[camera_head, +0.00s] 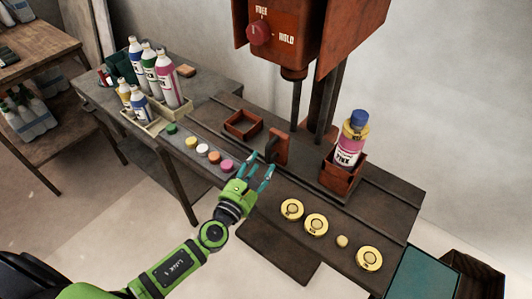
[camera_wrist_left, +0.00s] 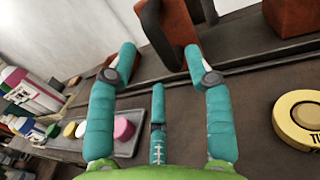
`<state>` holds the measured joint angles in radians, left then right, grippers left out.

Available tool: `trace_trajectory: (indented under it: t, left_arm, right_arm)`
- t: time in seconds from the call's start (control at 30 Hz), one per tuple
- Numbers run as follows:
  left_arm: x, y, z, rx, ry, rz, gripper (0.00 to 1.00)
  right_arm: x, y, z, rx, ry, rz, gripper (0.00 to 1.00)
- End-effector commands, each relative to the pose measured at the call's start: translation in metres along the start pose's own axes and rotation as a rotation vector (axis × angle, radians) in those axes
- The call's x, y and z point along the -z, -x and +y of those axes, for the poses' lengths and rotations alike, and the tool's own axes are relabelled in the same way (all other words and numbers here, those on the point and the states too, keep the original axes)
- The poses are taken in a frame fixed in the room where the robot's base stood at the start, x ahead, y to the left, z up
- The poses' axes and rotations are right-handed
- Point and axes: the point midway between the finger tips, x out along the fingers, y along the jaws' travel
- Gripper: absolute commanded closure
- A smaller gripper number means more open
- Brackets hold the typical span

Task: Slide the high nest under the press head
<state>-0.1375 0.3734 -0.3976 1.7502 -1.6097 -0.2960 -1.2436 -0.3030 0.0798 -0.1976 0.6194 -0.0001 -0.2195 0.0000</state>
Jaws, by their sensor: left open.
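My left gripper (camera_head: 262,178) is open and empty, its teal fingers pointing at the upright rust-red handle plate (camera_head: 278,147) on the bench rail. In the left wrist view the plate (camera_wrist_left: 180,25) stands just beyond the spread fingertips (camera_wrist_left: 158,62), apart from them as far as I can tell. A tall rust-red nest (camera_head: 338,182) stands right of the plate and holds a pink and white bottle (camera_head: 349,146) with a blue cap. A low, empty rust-red nest (camera_head: 242,133) sits left of the plate. The press head (camera_head: 293,73) hangs above and behind the plate. My right gripper is out of view.
Several yellow discs (camera_head: 292,209) lie along the front right of the bench (camera_head: 385,210). Coloured caps (camera_head: 202,150) sit in a strip at the front left, near a crate (camera_head: 158,121) of bottles. Two dark press columns (camera_head: 320,105) rise behind the rail.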

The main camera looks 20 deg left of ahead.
Motion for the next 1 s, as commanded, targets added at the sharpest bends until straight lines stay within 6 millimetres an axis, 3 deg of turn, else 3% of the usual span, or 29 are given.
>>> trace_trajectory:
  t: [0.1, 0.3, 0.67, 0.8, 1.0]
  left_arm:
    - [-0.003, -0.021, 0.001, -0.003, 0.002, -0.003, 0.49]
    - [-0.001, -0.045, 0.0, -0.002, 0.004, -0.001, 0.49]
    - [0.0, -0.051, 0.0, -0.003, 0.007, 0.0, 0.49]
    - [0.0, -0.051, 0.001, -0.003, 0.007, 0.0, 1.0]
    - [-0.001, -0.051, 0.001, -0.003, 0.007, -0.001, 1.0]
  right_arm:
    - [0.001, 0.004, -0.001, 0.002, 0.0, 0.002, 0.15]
    - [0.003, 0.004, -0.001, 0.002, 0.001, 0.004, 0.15]
    - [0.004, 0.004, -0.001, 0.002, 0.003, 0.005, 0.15]
    - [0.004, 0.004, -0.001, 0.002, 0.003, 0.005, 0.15]
    - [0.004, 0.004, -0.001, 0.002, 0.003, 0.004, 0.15]
